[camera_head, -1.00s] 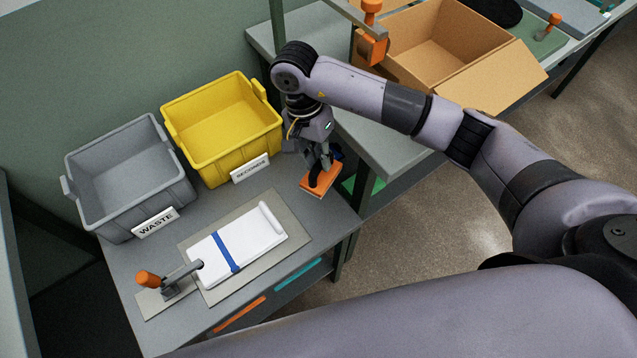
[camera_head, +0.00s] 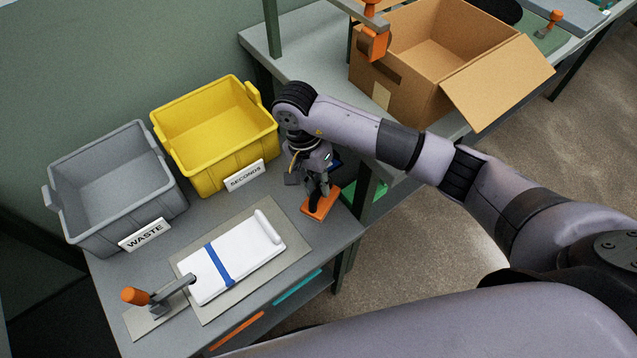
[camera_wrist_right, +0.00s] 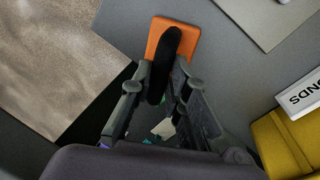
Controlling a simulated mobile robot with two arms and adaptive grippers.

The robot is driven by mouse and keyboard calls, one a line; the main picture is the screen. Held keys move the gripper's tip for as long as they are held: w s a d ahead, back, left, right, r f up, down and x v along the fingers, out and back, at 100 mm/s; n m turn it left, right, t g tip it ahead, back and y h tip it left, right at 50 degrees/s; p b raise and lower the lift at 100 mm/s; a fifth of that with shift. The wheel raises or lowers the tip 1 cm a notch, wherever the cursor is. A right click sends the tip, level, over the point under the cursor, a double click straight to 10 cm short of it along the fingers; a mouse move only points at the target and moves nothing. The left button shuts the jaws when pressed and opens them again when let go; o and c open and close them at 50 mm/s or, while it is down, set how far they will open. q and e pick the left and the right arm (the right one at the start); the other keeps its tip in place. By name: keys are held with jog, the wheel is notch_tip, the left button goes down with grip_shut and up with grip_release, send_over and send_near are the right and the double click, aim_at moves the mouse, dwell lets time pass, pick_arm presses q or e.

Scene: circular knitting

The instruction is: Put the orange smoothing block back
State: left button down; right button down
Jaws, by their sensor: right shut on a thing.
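The orange smoothing block (camera_head: 320,204) has a flat orange base and a dark upright handle. It is at the right end of the grey table, near the table's edge. My right gripper (camera_head: 318,186) is above it with its fingers shut on the black handle. In the right wrist view the orange base (camera_wrist_right: 186,32) shows beyond the black handle (camera_wrist_right: 165,62), which sits between my two fingertips (camera_wrist_right: 160,85). The base looks at or very near the table top; I cannot tell whether it touches. My left gripper is not in view.
A yellow SECONDS bin (camera_head: 218,140) and a grey WASTE bin (camera_head: 112,195) stand behind. A folded white fabric with a blue band (camera_head: 232,262) lies on a mat, beside an orange-handled clamp (camera_head: 150,298). A cardboard box (camera_head: 420,75) stands on the neighbouring table.

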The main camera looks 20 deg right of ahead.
jog(key=shift+f, duration=0.2)
jog(key=c, duration=1.9)
grip_release()
jog(key=o, duration=0.4)
jog(key=shift+c, duration=0.2)
jog(key=shift+r, duration=0.2)
jog(key=p+v, duration=0.4)
jog(key=v, duration=0.8)
jog(key=shift+p, duration=0.4)
